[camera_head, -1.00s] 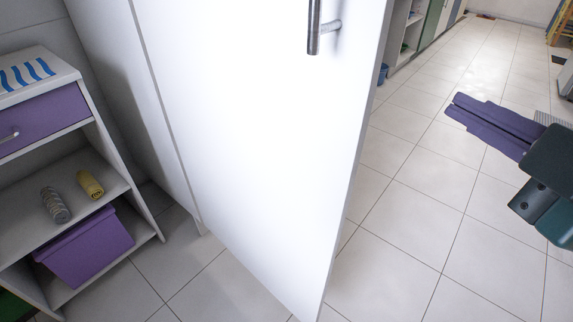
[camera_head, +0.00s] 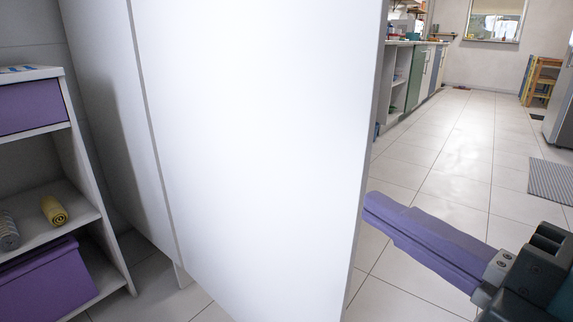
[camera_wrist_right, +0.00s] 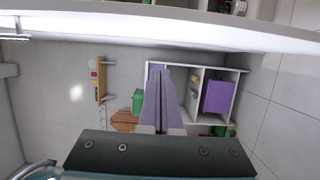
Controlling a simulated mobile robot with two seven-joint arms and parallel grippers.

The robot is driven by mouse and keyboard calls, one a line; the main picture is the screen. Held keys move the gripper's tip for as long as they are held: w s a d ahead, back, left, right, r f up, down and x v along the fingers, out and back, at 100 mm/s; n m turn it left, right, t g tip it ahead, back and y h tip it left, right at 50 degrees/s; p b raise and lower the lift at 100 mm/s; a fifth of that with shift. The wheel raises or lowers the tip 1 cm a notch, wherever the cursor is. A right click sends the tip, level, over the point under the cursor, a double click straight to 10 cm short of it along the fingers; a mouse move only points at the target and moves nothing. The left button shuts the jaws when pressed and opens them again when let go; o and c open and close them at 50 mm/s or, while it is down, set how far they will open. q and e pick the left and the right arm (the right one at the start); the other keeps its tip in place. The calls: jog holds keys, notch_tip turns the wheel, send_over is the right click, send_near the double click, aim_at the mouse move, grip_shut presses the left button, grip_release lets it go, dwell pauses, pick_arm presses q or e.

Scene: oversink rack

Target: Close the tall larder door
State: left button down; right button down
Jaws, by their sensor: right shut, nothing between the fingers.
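The tall larder door (camera_head: 255,150) is a plain white panel standing open across the middle of the head view, its free edge on the right. Its handle is not in the head view. My right gripper (camera_head: 372,203), with long purple fingers, is shut and empty. Its fingertips are close beside the door's free edge; I cannot tell whether they touch. In the right wrist view the shut fingers (camera_wrist_right: 161,75) point below a white panel edge (camera_wrist_right: 180,32), seemingly the door's. A metal bar (camera_wrist_right: 14,37), probably its handle, shows at upper left. My left gripper is not in view.
An open shelf unit (camera_head: 84,175) with a purple drawer, a purple box (camera_head: 45,285) and a yellow roll (camera_head: 54,210) stands left. Tiled floor (camera_head: 440,150) is clear right of the door. Counters (camera_head: 415,75) and a grey mat (camera_head: 552,180) lie farther back.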

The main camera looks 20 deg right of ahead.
aim_at(349, 167)
jog(key=w, duration=0.9)
jog(key=shift+w, duration=0.15)
jog(key=shift+w+d, duration=0.2)
jog(key=shift+d, duration=0.2)
